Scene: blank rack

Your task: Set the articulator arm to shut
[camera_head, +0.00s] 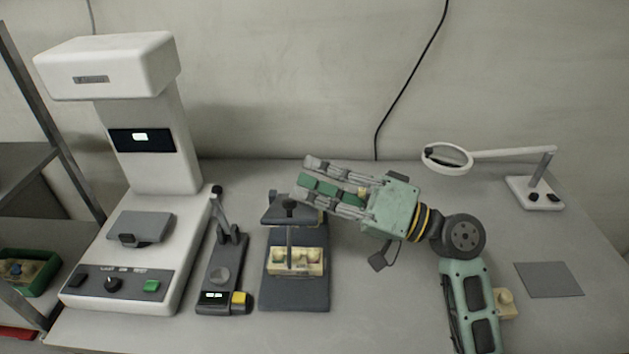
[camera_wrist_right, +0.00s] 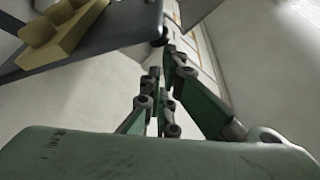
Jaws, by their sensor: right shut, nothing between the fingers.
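The articulator is a dark grey stand with a flat base (camera_head: 295,300) in the middle of the table in the head view. A cream dental cast (camera_head: 297,262) sits on its base and is uncovered. Its grey upper arm (camera_head: 280,213) stands raised at the back, with a black knob. My right gripper (camera_head: 304,178) is shut and empty, its fingers pointing left, just above and behind the raised arm. I cannot tell whether they touch. The right wrist view shows the fingers (camera_wrist_right: 160,75) close to a dark grey plate with a cream cast (camera_wrist_right: 55,30). My left gripper is out of view.
A white machine (camera_head: 150,240) stands at the left, with a small dark device (camera_head: 225,270) between it and the articulator. A magnifier (camera_head: 447,158) on a stand and a grey mat (camera_head: 548,280) lie to the right. A cream piece (camera_head: 505,303) shows beside my right forearm.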

